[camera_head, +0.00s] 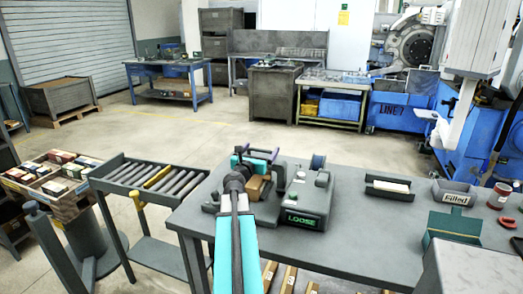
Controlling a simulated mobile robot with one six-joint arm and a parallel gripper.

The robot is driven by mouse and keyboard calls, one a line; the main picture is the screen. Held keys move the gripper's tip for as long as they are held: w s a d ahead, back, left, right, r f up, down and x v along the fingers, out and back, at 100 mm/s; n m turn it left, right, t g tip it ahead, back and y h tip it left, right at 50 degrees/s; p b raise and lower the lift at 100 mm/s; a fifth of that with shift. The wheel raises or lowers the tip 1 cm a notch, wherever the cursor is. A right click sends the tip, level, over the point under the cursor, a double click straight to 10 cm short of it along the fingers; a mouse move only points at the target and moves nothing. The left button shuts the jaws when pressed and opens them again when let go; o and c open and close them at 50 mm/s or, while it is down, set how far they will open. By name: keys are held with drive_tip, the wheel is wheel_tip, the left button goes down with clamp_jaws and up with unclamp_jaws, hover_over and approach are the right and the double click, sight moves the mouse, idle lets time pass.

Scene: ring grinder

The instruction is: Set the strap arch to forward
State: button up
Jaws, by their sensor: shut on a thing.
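The strapping machine (303,207) sits on the grey table with a green-lit label reading "LOOSE" on its front. A brown box (257,188) sits at its left side, partly behind my arm. My gripper (256,154), with teal parts, is above and behind the box at the machine's left end. It is shut on what appears to be the dark strap arch (258,150). Most of the arch is hidden by my arm and gripper, so its exact tilt cannot be told.
A roller conveyor (108,171) adjoins the table's left end. To the right on the table (365,225) are a dark tray (375,191) with a pale block, a "Filled" bin (454,195) and a green box (452,229).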

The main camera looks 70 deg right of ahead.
drive_tip(key=o, duration=1.1)
drive_tip(key=shift+a+f, duration=0.15)
drive_tip(key=shift+o, duration=0.9)
drive_tip(key=shift+a, duration=0.15)
